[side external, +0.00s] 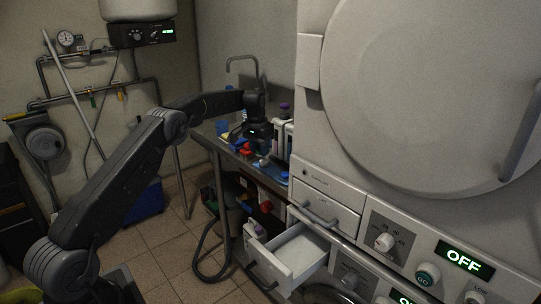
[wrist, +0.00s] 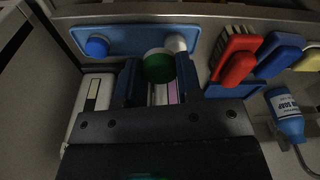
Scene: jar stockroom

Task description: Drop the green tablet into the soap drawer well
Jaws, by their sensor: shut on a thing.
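The green tablet (wrist: 158,66) sits between the two fingers of my gripper (wrist: 159,80) in the wrist view, and the fingers are shut on it. In the side view my gripper (side external: 258,142) is over the bench by the sink, behind and left of the washer; the tablet cannot be made out there. The soap drawer (side external: 282,262) is pulled open low on the washer front, with a pale well (side external: 301,252) inside. My gripper is well above and behind the drawer, apart from it.
A blue tray (wrist: 134,38) holds a blue tablet (wrist: 97,46) and a whitish tablet (wrist: 176,43). Red (wrist: 233,62) and blue (wrist: 279,54) brushes and a soap bottle (wrist: 286,118) are to the right. A closed drawer (side external: 325,210) lies above the open one.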

